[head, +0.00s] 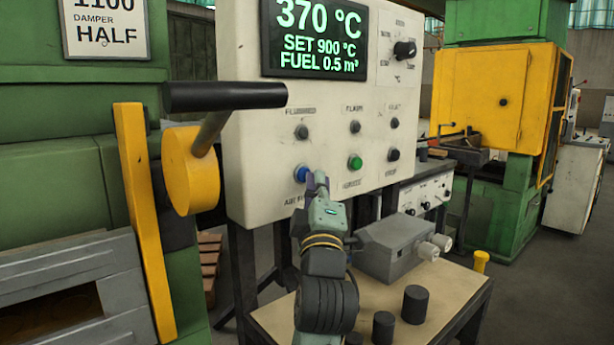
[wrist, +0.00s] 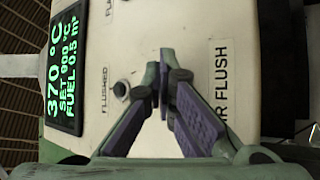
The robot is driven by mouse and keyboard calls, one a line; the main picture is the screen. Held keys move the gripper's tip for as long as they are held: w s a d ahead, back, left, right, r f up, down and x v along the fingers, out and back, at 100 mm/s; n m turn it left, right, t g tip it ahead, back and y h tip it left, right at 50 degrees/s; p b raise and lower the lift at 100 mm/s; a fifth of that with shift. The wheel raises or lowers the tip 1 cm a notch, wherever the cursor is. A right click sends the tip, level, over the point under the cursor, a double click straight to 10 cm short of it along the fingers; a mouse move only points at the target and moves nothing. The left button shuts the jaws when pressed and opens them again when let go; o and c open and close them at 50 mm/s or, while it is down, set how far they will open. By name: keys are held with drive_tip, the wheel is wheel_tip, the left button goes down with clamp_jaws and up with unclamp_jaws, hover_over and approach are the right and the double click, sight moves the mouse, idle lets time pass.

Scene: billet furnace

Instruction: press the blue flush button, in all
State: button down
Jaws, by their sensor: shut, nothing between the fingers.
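The blue flush button (head: 301,174) is at the lower left of the white control panel (head: 258,130), above a label partly hidden by my arm. My gripper (head: 318,180) is shut and empty, its tips close to the panel just right of the button in the head view. In the wrist view my gripper (wrist: 164,85) points at the panel, between the "FLUSHED" lamp (wrist: 121,89) and the "AIR FLUSH" label (wrist: 219,90). The blue button is hidden behind the fingers there. I cannot tell whether the tips touch it.
A green button (head: 355,162) and dark lamps sit right of the blue button. A black-handled lever (head: 225,96) on a yellow hub juts out at left. Below, a table (head: 262,318) holds a grey box (head: 392,250) and several dark cylinders. The display (head: 314,38) reads 370 °C.

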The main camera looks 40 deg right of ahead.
drive_tip(key=shift+s, duration=0.1)
idle(0.3)
drive_tip(key=shift+s, duration=0.65)
drive_tip(key=s, duration=0.5)
drive_tip(key=shift+d, duration=0.25)
drive_tip(key=shift+f, duration=0.1)
idle(0.7)
